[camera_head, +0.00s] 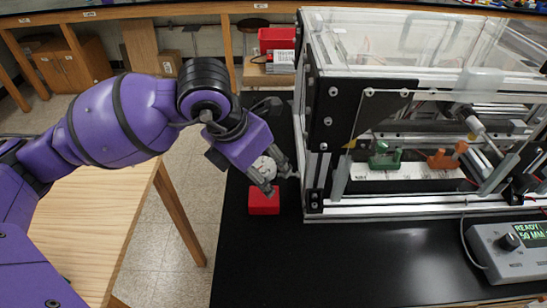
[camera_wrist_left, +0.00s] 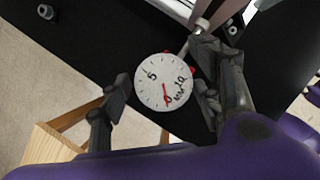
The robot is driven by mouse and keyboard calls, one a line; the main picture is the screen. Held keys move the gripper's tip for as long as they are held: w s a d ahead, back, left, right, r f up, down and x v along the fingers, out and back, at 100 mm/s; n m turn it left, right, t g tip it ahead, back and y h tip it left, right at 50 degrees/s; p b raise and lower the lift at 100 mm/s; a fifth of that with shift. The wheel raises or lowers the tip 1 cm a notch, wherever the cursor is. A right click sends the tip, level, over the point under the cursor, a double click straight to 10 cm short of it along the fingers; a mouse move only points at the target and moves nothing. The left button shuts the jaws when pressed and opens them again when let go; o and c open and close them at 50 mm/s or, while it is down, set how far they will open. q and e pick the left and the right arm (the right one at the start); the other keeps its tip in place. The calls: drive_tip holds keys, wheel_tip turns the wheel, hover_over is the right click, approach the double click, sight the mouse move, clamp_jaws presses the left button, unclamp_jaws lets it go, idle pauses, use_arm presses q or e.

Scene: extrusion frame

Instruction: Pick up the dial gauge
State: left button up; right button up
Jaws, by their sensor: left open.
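The dial gauge (camera_head: 265,166) has a round white face and sits at the left end of the metal frame, above the black table. In the left wrist view the gauge (camera_wrist_left: 158,74) faces the camera, with black digits, a red pointer and a stem toward the upper right. My left gripper (camera_head: 279,181) is open, with its fingers on either side of the gauge. In the left wrist view a gap shows between the left finger and the dial; the right finger is close to its edge, and I cannot tell whether it touches. My right gripper is out of view.
A red block (camera_head: 264,202) is on the black table (camera_head: 330,265) just below the gripper. The extrusion frame (camera_head: 400,210) with clear panels stands close on the right, holding green and orange clamps. A grey control box (camera_head: 508,250) is at the right. The table's front middle is clear.

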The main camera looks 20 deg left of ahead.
use_arm(q)
drive_tip(key=shift+c, duration=1.1)
drive_tip(key=c, duration=0.5)
clamp_jaws()
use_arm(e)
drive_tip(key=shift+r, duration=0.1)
